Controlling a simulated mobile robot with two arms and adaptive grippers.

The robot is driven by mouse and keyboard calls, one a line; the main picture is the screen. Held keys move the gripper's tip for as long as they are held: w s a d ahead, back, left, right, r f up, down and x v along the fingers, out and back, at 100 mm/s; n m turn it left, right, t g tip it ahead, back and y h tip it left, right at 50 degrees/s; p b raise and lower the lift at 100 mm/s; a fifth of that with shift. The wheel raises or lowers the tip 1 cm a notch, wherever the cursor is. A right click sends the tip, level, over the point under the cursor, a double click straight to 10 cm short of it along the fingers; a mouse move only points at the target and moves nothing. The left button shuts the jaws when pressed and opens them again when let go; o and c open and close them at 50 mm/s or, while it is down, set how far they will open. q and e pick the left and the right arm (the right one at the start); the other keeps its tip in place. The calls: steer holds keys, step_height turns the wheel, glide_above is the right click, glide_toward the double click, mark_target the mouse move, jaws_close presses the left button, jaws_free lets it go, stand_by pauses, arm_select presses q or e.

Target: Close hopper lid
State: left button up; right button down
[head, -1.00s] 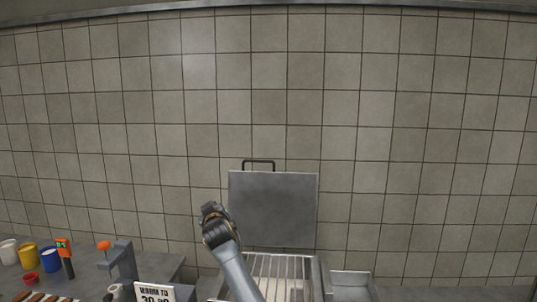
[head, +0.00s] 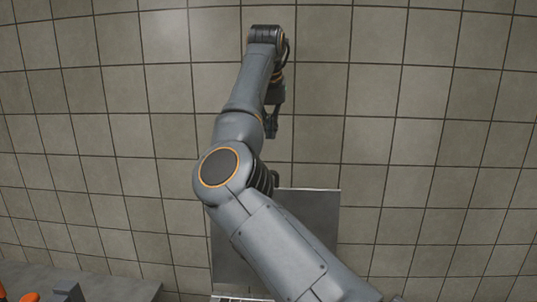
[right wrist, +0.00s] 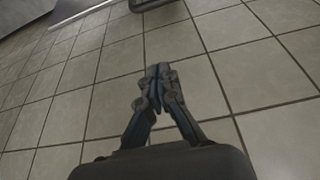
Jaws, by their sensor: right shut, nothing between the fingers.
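The hopper lid (head: 318,215) is a flat grey metal panel standing upright, open, against the tiled wall in the head view. My right arm crosses in front and hides much of it. Part of its dark handle (head: 274,179) shows at its top edge. My right gripper (head: 271,131) points down above the lid's top edge, apart from the handle. In the right wrist view its fingers (right wrist: 158,76) are together with nothing between them. A dark rounded bar (right wrist: 152,5), likely the handle, lies beyond the fingertips. My left gripper is not in view.
The tiled wall (head: 420,150) stands close behind the lid. Only a sliver of the slatted hopper top (head: 232,298) shows at the bottom. A grey counter (head: 120,289) with a grey stand (head: 66,293) is at the lower left. Space right of the lid looks clear.

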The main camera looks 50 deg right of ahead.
arm_select(q)
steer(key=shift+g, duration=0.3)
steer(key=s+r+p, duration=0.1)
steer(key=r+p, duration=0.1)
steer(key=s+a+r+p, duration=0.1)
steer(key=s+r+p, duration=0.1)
steer(key=p, duration=0.1)
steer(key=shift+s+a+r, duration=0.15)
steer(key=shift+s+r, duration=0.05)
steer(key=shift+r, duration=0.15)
arm_select(e)
step_height(320, 180, down, 9)
steer(key=s+a, duration=0.1)
steer(key=shift+r, duration=0.2)
steer(key=shift+a, duration=0.1)
